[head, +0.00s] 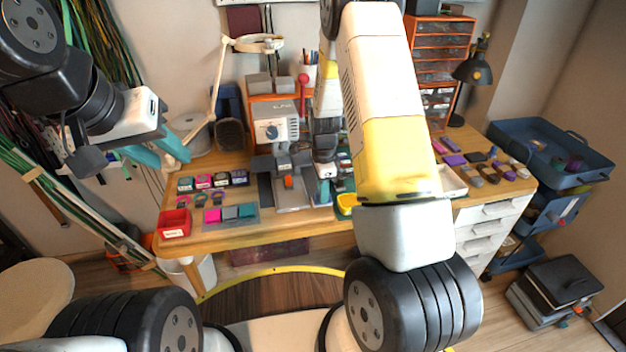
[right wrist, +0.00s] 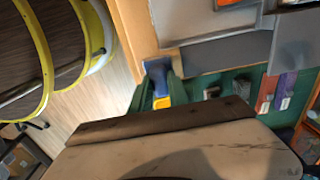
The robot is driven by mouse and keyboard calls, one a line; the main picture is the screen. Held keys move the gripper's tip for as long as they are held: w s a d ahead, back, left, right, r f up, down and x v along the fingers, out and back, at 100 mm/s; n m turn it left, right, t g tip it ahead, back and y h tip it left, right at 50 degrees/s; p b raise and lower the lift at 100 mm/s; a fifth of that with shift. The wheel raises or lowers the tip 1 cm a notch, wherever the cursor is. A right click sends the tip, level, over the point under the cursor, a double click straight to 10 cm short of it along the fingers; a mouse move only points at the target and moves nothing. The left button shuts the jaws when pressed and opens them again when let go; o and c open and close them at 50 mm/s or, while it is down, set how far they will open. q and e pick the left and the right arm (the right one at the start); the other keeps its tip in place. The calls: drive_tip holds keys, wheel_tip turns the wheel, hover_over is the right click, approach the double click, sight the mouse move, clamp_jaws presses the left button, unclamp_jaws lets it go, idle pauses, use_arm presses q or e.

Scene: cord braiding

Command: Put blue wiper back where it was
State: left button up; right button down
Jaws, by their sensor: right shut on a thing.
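My right gripper (head: 325,172) is low over the middle of the bench, beside the grey machine (head: 270,130). In the right wrist view its green fingers (right wrist: 160,93) are closed around a small blue piece, which looks like the blue wiper (right wrist: 157,70). A yellow bit shows between the fingers behind it. In the head view the wiper is too small to make out. My left gripper (head: 160,151) is raised at the left, clear of the bench, with its teal fingers apart and nothing between them.
The wooden bench (head: 200,243) holds a red bin (head: 174,224) at front left and a mat (head: 233,225) with pink, grey and teal blocks. A lamp arm (head: 215,85) rises at back left. Small coloured items lie at right. A blue trolley (head: 550,160) stands beyond.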

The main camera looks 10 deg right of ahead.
drive_tip(key=shift+f, duration=1.3)
drive_tip(key=shift+f, duration=0.15)
drive_tip(key=c, duration=1.3)
unclamp_jaws()
drive_tip(key=shift+o, duration=0.2)
